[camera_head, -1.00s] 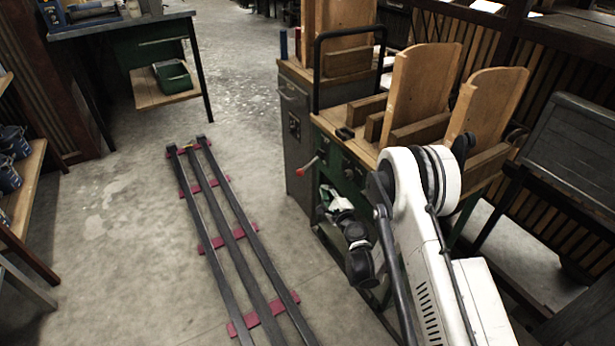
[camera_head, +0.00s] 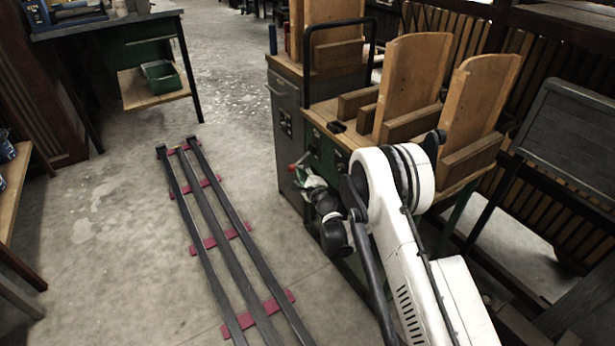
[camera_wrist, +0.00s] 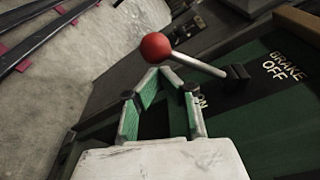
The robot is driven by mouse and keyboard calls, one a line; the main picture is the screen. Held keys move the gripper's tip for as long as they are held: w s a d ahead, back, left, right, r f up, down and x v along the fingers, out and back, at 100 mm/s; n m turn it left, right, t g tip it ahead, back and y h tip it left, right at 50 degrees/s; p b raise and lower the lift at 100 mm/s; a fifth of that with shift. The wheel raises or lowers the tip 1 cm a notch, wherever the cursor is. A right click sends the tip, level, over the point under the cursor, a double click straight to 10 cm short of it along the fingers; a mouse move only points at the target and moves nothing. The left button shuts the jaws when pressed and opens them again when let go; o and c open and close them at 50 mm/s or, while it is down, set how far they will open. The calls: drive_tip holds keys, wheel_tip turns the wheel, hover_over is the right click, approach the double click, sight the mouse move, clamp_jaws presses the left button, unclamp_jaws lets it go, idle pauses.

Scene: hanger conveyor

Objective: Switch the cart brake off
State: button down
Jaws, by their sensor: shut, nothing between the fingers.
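The brake lever has a red ball knob (camera_wrist: 156,46) on a pale rod (camera_wrist: 198,66), which runs to a dark pivot on the green cart panel (camera_wrist: 262,115). White letters reading "BRAKE OFF" (camera_wrist: 284,66) show right of the pivot; a partly hidden "ON" (camera_wrist: 201,102) shows below the rod. My gripper (camera_wrist: 158,74) is shut and empty, its green-lined fingers meeting just below the knob in the wrist view; I cannot tell if they touch it. In the head view the red knob (camera_head: 292,167) shows at the cart's left side, with my gripper (camera_head: 302,170) close beside it.
The cart (camera_head: 400,128) carries upright wooden boards. A grey cabinet (camera_head: 286,120) stands behind it. Dark floor rails (camera_head: 215,235) with red crosspieces lie to the left, with open floor around them. A dark panel stand (camera_head: 570,135) is at the right.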

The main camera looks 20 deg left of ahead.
drive_tip(key=shift+s+a+r, duration=0.25)
drive_tip(key=shift+s+r, duration=0.05)
drive_tip(key=shift+s, duration=0.15)
idle(0.3)
